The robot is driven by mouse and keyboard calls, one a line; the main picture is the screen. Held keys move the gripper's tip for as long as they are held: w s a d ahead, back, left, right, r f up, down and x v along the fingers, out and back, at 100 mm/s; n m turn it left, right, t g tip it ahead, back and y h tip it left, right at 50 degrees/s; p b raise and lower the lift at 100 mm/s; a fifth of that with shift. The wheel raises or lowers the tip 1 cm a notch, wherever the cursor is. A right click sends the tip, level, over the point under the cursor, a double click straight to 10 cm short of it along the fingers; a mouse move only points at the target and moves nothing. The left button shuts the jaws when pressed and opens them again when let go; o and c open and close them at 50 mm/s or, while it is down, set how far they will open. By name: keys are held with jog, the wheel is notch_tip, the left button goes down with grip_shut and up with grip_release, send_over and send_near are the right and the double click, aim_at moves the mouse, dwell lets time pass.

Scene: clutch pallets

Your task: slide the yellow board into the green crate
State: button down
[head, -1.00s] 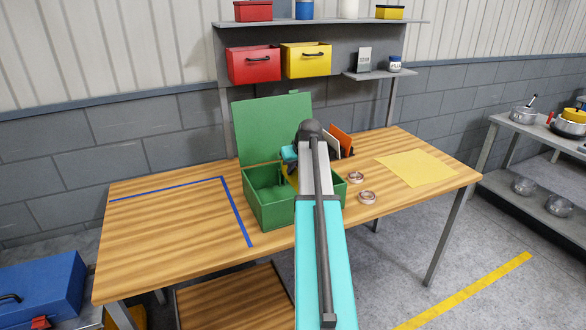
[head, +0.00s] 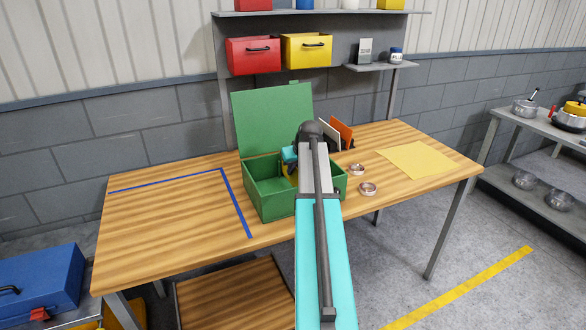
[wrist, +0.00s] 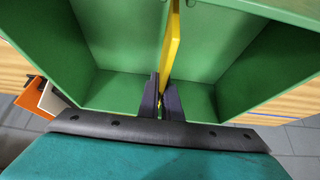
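The green crate (head: 272,208) stands on the wooden table with its lid (head: 272,118) raised at the back. The yellow board (wrist: 173,45) is upright on edge in the wrist view, with the crate's green walls on both sides of it. My gripper (wrist: 161,98) is shut on the near end of the board, at the crate's opening. In the head view only a small yellow patch of the board (head: 291,172) shows beside my wrist. My arm hides the fingers there. I cannot tell whether the board's lower edge touches the crate floor.
Two metal rings (head: 368,188) lie right of the crate. Orange and white upright pieces (head: 342,133) stand in a holder behind them. A flat yellow sheet (head: 416,160) lies at the right. The blue-taped left area of the table (head: 165,220) is clear.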

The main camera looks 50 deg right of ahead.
jog(key=shift+f+b, duration=0.4)
jog(key=shift+f, duration=0.55)
jog(key=shift+f, duration=0.1)
jog(key=c, duration=1.9)
grip_release()
jog(key=shift+b+v, duration=1.15)
jog(key=shift+v, duration=5.75)
